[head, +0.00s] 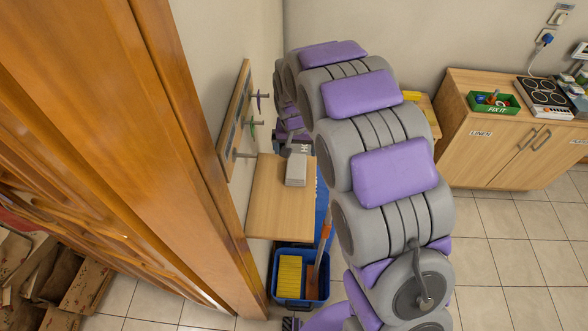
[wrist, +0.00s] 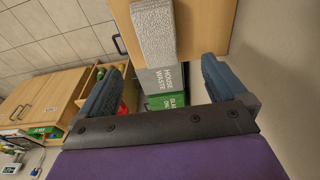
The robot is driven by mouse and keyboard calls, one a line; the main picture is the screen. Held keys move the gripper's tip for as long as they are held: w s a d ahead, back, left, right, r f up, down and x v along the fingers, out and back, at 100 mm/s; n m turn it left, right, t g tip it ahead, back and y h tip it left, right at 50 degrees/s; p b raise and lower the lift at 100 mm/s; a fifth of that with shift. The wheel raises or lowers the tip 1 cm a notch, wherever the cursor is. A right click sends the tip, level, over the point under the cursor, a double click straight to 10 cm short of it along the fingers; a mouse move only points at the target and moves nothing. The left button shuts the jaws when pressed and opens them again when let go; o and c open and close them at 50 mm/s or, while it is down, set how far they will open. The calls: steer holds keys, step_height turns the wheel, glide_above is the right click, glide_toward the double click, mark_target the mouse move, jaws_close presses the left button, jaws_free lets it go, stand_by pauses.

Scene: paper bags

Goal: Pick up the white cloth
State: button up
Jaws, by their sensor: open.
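The white cloth (head: 296,170) looks like a folded pale block and lies on a small wooden shelf (head: 265,212) by the wall in the head view. In the wrist view the cloth (wrist: 153,30) shows its bumpy texture on the light wooden surface (wrist: 213,25). My gripper (wrist: 163,68) is open, with a blue-grey finger on each side of the picture. The cloth appears beyond the fingertips, in line with the gap between them. Nothing is gripped. In the head view my arm hides most of the gripper.
A blue bin (head: 300,290) with yellow contents stands below the shelf. Wall hooks (head: 252,122) stick out above it. A large wooden door frame (head: 165,120) rises at left. A cabinet (head: 510,150) stands at right. Grey (wrist: 163,82) and green (wrist: 167,102) waste bins show beyond the gripper.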

glide_above(296, 166)
steer(key=f, duration=0.4)
steer(key=shift+s+d+f, duration=0.1)
steer(key=shift+d+f, duration=0.1)
steer(key=shift+d, duration=0.2)
steer(key=f, duration=0.2)
steer(key=a+f, duration=0.1)
steer(key=f, duration=0.2)
steer(key=shift+a+f+b, duration=0.1)
steer(key=shift+b, duration=0.2)
steer(key=shift+d, duration=0.3)
steer(key=shift+c, duration=1.4)
steer(key=shift+a, duration=0.15)
steer(key=c, duration=0.9)
steer(key=shift+c, duration=0.2)
